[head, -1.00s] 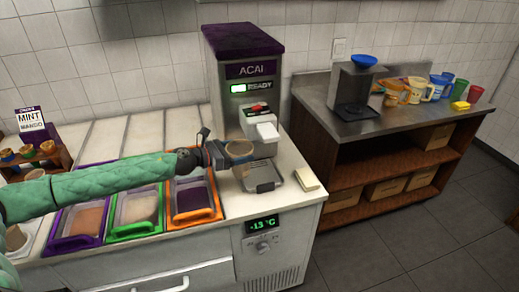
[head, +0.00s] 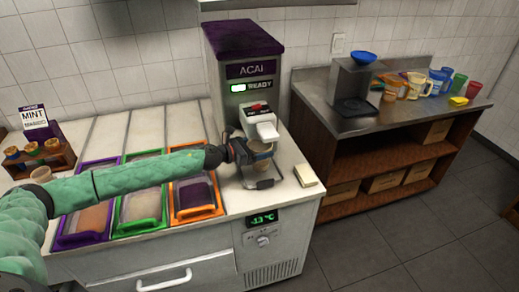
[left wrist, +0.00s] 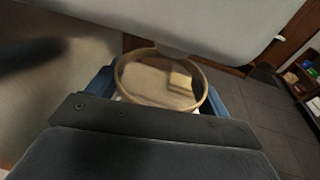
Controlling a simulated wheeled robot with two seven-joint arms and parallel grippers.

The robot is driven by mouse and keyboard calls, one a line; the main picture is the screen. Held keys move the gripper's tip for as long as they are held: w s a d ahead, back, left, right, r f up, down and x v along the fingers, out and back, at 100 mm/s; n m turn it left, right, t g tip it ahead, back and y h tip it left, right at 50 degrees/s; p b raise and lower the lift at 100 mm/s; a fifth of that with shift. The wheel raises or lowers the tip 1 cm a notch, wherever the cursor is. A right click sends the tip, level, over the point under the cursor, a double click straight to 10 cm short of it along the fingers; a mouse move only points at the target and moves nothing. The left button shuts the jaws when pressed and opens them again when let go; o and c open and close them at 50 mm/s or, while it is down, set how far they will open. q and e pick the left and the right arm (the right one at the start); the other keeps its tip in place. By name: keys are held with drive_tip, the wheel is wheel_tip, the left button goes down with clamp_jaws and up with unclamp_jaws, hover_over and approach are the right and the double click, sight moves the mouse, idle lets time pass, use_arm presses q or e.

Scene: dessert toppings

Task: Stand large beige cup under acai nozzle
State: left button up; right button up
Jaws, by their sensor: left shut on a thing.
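The acai machine (head: 243,75) is grey with a dark purple top and a lit READY display. Its white nozzle head (head: 266,131) juts out over a metal drip tray (head: 265,184). My left gripper (head: 254,156) is shut on the large beige cup (head: 262,153), just below the nozzle head. In the left wrist view the cup's round rim (left wrist: 160,80) sits upright between the blue fingers, close under a pale overhanging part. The cup's base is mostly hidden, so I cannot tell whether it touches the tray. My right gripper is not in view.
Topping bins with purple, green and orange rims (head: 195,197) lie under my left arm. A small pale block (head: 306,175) is right of the drip tray. A side table (head: 395,118) holds a grey dispenser, several cups and a yellow sponge (head: 459,101).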

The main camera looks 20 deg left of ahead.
use_arm(q)
drive_tip(key=shift+f, duration=0.65)
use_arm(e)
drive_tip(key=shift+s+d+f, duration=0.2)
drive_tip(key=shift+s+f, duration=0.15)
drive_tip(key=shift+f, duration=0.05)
use_arm(q)
drive_tip(key=shift+f, duration=0.1)
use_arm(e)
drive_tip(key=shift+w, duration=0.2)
use_arm(q)
drive_tip(key=o, duration=1)
drive_tip(key=shift+o, duration=1.4)
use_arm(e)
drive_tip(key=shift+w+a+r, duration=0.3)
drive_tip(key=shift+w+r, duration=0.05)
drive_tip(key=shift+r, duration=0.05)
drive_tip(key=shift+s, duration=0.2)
